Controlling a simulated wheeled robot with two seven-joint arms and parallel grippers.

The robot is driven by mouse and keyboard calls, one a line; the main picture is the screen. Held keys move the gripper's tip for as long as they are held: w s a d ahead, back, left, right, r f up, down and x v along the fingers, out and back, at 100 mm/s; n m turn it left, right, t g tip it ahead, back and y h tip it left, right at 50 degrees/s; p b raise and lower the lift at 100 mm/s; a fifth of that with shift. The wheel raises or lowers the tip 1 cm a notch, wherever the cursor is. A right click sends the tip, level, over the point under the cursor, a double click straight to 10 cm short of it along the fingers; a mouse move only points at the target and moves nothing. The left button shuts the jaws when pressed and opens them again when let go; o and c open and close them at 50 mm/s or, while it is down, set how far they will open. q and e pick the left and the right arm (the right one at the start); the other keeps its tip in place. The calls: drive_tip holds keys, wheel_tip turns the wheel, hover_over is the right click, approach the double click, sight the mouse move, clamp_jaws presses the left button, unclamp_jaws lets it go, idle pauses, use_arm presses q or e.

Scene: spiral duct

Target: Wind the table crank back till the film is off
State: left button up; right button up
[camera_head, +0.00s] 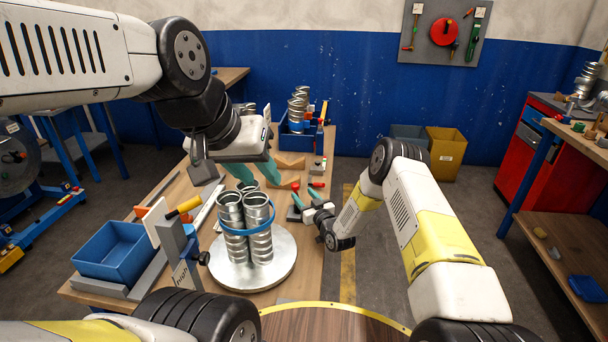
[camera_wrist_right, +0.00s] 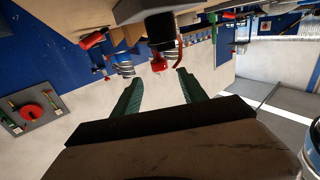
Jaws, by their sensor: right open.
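Spiral metal ducts (camera_head: 260,245) stand upright together on a round metal turntable (camera_head: 281,275). A blue band (camera_head: 236,231) wraps around them near mid-height. My left gripper (camera_head: 259,178) hangs above and behind the ducts, its teal fingers apart and nothing visible between them. My right gripper (camera_head: 304,195) is open behind and right of the turntable, beside a small red-handled part (camera_head: 316,185), perhaps the crank. In the right wrist view a red knob (camera_wrist_right: 159,65) lies near and beyond the fingertips (camera_wrist_right: 158,75); I cannot tell whether they touch it.
A blue crate (camera_head: 298,142) holding ducts stands at the back.

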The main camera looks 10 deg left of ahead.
sight(297, 187)
drive_tip(key=shift+x, duration=3.9)
clamp_jaws()
